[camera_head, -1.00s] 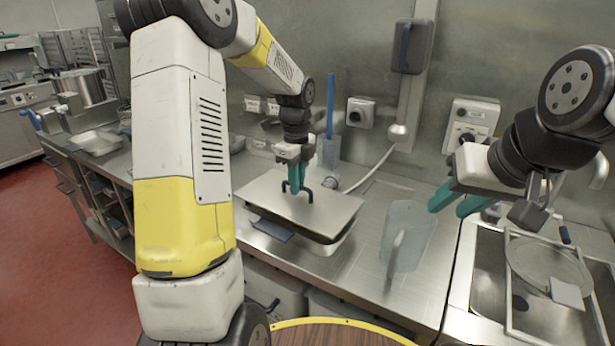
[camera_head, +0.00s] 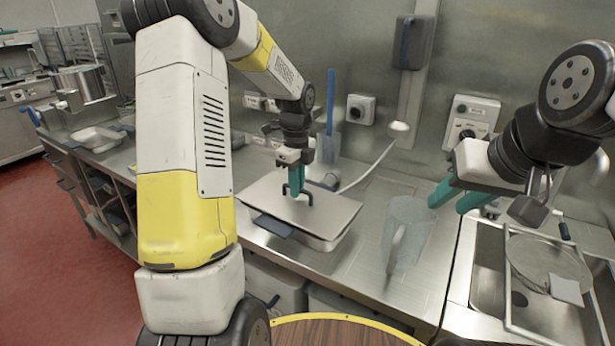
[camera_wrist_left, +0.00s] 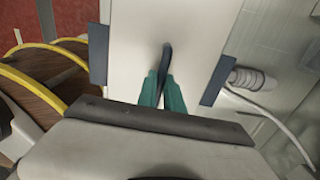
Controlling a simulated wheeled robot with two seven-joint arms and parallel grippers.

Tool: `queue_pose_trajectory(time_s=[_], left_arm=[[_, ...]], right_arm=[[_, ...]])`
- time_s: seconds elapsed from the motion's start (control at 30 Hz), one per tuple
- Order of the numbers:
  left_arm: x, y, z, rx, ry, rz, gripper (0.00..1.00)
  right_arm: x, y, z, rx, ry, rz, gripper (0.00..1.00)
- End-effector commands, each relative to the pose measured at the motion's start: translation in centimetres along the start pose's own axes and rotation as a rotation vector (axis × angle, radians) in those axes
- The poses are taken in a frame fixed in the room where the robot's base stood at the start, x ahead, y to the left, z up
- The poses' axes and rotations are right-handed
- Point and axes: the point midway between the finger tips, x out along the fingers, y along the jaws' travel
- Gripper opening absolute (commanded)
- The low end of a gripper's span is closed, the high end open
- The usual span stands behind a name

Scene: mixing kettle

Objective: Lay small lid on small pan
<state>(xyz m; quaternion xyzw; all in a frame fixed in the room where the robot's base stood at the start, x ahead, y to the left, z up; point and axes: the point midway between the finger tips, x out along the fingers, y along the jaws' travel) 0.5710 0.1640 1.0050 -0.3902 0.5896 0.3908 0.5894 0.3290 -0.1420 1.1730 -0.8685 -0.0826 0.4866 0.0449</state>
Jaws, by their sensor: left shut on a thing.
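The small lid (camera_head: 325,211) is a flat steel sheet with a dark blue loop handle. My left gripper (camera_head: 295,192) is shut on that handle, and its teal fingers also show on it in the left wrist view (camera_wrist_left: 163,85). The small pan (camera_head: 325,242) is a shallow steel pan on the counter with dark blue side handles, one of them (camera_head: 272,227) at its front left. The lid lies over the pan, roughly level and lined up with its rim; its far edges are hidden.
A clear pitcher (camera_head: 408,235) stands right of the pan. A sink with a round strainer (camera_head: 548,264) is further right. A blue-handled tool (camera_head: 330,105) stands behind the pan near the wall. A steel tray (camera_head: 97,138) lies on the counter at left.

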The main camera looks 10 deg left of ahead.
Motion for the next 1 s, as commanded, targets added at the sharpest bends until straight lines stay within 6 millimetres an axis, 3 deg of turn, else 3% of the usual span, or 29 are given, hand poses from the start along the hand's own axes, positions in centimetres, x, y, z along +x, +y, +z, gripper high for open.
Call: queue_pose_trajectory(time_s=[0.83,0.87,0.9,0.97,1.0], left_arm=[[0.57,-0.03,-0.01,0.0,0.0,-0.001,0.0],[0.57,-0.03,-0.01,0.0,0.0,-0.001,0.17],[0.56,-0.03,-0.01,0.0,0.0,-0.001,0.25],[0.56,-0.03,-0.01,0.0,0.0,-0.001,0.37],[0.57,-0.02,-0.02,0.0,0.0,-0.001,0.37]], right_arm=[[0.0,0.0,0.0,0.0,0.0,0.0,0.35],[0.0,0.0,0.0,0.0,0.0,0.0,0.35],[0.0,0.0,0.0,0.0,0.0,0.0,0.35],[0.0,0.0,0.0,0.0,0.0,0.0,0.35],[0.0,0.0,0.0,0.0,0.0,0.0,0.35]])
